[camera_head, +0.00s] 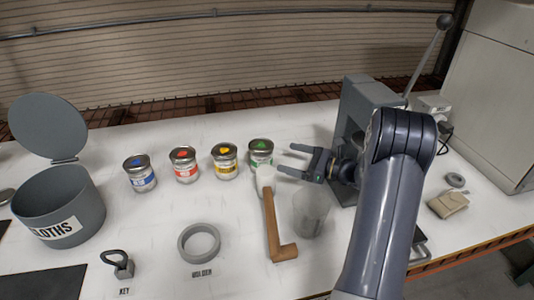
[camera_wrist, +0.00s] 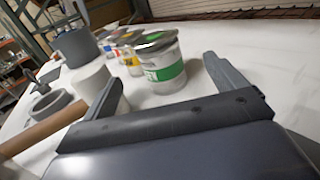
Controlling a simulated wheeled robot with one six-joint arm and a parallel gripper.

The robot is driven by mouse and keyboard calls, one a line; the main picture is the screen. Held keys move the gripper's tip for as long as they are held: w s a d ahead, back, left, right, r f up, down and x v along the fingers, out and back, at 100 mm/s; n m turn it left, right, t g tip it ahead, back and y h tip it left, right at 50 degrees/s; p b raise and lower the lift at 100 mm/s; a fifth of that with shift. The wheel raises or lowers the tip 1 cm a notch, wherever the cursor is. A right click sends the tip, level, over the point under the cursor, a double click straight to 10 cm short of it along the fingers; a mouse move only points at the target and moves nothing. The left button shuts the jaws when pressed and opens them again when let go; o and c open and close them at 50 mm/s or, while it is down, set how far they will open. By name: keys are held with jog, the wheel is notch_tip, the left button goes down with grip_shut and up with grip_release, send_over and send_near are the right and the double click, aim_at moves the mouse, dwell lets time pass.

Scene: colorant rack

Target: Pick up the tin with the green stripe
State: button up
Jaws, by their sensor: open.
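The tin with the green stripe (camera_head: 261,152) stands upright at the right end of a row of tins on the white table. In the wrist view this tin (camera_wrist: 158,65) shows its green band and grey lid, standing beyond and between my two fingers. My gripper (camera_head: 286,160) is open and empty, just right of the tin, with its fingers pointing left towards it. In the wrist view my gripper (camera_wrist: 165,75) has one finger on each side of the tin in the picture. I cannot tell whether a finger touches it.
Tins with yellow (camera_head: 225,161), red (camera_head: 185,165) and blue (camera_head: 140,174) stripes stand to the left. A grey ring (camera_head: 199,243), a cloths bin (camera_head: 60,208) and a grey press (camera_head: 362,108) are also near.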

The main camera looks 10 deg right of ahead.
jog(key=p+x, duration=0.1)
jog(key=x, duration=0.4)
jog(key=shift+w+a, duration=0.1)
jog(key=shift+a, duration=0.1)
jog(key=x, duration=0.1)
jog(key=p+x, duration=0.1)
jog(key=x, duration=0.3)
jog(key=shift+f, duration=0.4)
jog(key=c, duration=1.3)
jog(key=shift+r, duration=0.15)
jog(key=shift+r+b, duration=0.55)
jog(key=shift+r, duration=13.2)
